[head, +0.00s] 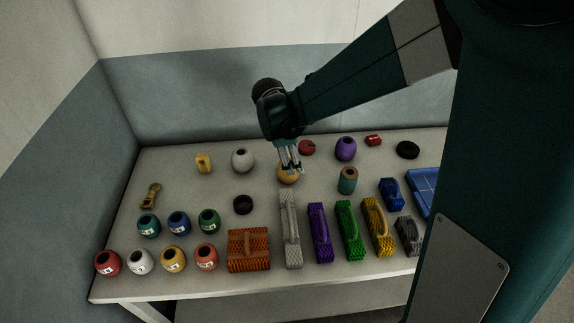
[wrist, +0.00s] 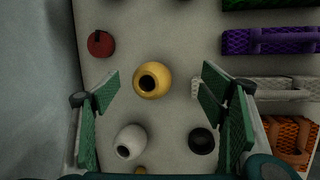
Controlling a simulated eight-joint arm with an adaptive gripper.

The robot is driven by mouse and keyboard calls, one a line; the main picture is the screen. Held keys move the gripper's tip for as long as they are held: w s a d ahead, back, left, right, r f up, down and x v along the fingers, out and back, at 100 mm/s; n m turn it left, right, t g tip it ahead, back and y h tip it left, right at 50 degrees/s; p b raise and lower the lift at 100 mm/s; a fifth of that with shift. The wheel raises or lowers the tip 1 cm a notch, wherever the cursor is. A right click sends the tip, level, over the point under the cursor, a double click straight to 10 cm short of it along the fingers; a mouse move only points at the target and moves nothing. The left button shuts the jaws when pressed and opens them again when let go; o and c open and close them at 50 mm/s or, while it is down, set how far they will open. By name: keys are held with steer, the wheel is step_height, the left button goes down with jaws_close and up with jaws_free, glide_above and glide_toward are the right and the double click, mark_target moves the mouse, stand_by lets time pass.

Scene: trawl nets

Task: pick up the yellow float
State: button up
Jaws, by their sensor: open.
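The yellow float (head: 287,178) is a round ball with a dark hole, standing on the table's back half. In the wrist view the yellow float (wrist: 160,72) lies between the two fingers, with a gap on each side. My gripper (head: 291,167) is open and points down over it, and its fingers partly hide the float in the head view. The fingers also show in the wrist view (wrist: 160,85), with nothing between them touching. How far the fingertips are above the float I cannot tell exactly. Another yellow float with a number label (head: 173,259) stands in the front row.
A white float (head: 243,160) and a black ring (head: 243,205) are near the yellow float. A red round piece (head: 307,148) and a purple float (head: 345,149) are behind. Folded nets (head: 290,230) line the front. A blue tray (head: 421,190) is at right.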

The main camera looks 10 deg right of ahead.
mark_target(281, 166)
steer(key=w+a+f+n, duration=0.1)
steer(key=f, duration=0.1)
steer(key=w+a+f+n, duration=0.1)
steer(key=f, duration=0.1)
steer(key=w+a+f+n+h+p, duration=0.1)
steer(key=f, duration=0.1)
steer(key=shift+w+a+f+g, duration=0.1)
steer(key=shift+w+a+g, duration=0.2)
steer(key=shift+w+a, duration=0.1)
steer(key=shift+w+a+f, duration=0.2)
steer(key=shift+f, duration=0.35)
steer(key=shift+x, duration=1.3)
steer(key=shift+b+x, duration=0.8)
steer(key=shift+x, duration=1.8)
steer(key=c, duration=1)
